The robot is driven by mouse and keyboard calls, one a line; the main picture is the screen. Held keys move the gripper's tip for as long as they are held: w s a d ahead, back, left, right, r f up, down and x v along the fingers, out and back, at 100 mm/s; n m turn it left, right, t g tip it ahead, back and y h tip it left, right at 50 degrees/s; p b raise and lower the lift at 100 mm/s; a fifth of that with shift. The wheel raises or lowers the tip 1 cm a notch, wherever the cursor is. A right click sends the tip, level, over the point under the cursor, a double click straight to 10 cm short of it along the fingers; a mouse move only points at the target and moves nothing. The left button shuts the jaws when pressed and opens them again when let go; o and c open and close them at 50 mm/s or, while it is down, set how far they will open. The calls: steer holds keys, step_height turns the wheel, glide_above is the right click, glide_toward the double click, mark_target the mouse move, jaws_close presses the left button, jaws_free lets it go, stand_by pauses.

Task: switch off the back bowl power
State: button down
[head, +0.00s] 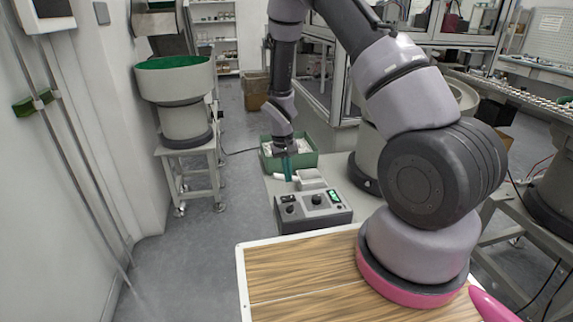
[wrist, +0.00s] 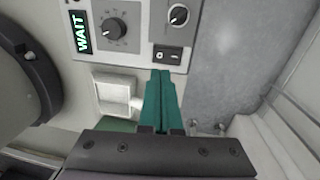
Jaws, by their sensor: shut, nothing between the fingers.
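A grey control box (head: 318,215) stands on the bench beyond the wooden board. In the wrist view its panel (wrist: 135,50) carries a lit green display reading WAIT (wrist: 81,32), a large black dial (wrist: 115,28), a small knob (wrist: 179,15) and a black rocker switch (wrist: 167,55). My gripper (wrist: 161,74) is shut and empty, its teal fingers pointing at the panel edge by the rocker switch. Contact cannot be told. In the head view my gripper (head: 288,178) points down behind the box. Which side of the rocker is pressed is unclear.
A pale square-framed block (wrist: 117,92) sits beside the box. A green bin (head: 305,161) stands behind it. A green-lined bowl feeder (head: 175,78) stands at the left on a stand. The wooden board (head: 290,275) is bare in front. Floor at the left is clear.

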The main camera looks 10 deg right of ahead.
mark_target(291, 197)
steer(key=f, duration=0.6)
steer(key=shift+d, duration=0.4)
steer(key=shift+f, duration=0.2)
steer(key=shift+d+f, duration=0.1)
steer(key=shift+f, duration=0.1)
steer(key=shift+s, duration=0.1)
steer(key=shift+a+r, duration=0.1)
steer(key=shift+a, duration=0.75)
steer(key=shift+r, duration=0.15)
